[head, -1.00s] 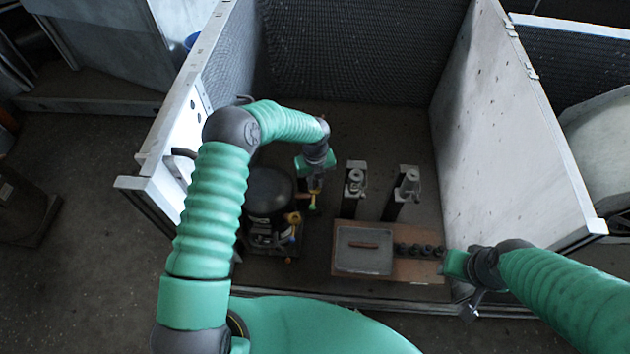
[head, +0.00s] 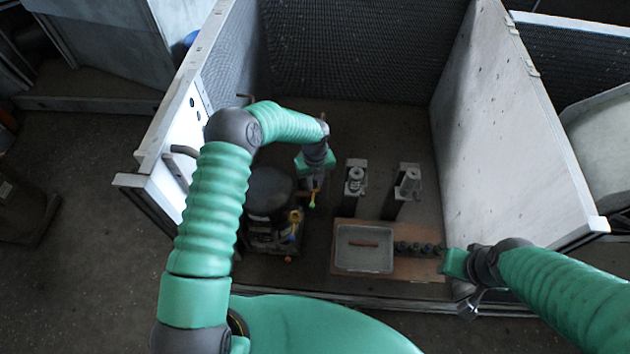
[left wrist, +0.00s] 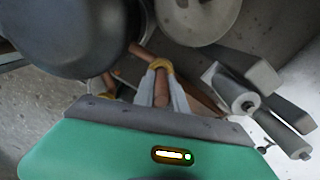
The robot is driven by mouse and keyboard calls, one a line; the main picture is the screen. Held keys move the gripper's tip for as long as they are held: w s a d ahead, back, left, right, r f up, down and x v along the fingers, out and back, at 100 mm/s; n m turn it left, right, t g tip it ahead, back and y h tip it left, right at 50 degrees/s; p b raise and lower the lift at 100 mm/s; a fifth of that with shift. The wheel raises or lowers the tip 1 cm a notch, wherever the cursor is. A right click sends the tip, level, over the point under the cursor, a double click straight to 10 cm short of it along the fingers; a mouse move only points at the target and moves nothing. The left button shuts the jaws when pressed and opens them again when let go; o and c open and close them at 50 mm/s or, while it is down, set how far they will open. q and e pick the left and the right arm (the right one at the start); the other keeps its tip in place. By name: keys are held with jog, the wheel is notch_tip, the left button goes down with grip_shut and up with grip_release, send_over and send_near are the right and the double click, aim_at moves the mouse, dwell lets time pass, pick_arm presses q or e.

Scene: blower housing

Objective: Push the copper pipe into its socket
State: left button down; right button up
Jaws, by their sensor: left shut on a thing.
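My left gripper (head: 313,200) reaches down into the housing, just right of the dark round compressor (head: 270,190). In the left wrist view its two pale fingers with yellow tips (left wrist: 160,68) are shut on a copper pipe (left wrist: 162,92), which runs between them. A longer brown pipe length passes behind the fingers, beside the dark compressor (left wrist: 65,35). The pipe's end and its socket cannot be made out, so I cannot tell how they sit together. My right gripper (head: 452,264) is low at the right, by the board; its fingers are not clear.
A pale side panel (head: 500,140) closes the right. The housing's rear floor is clear.

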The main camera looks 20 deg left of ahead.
pick_arm(q)
jog(key=c, duration=1.3)
grip_release()
jog(key=shift+o, duration=0.5)
jog(key=o, duration=0.4)
jog(key=shift+r+p, duration=2.85)
jog(key=shift+r, duration=0.7)
jog(key=shift+f, duration=0.1)
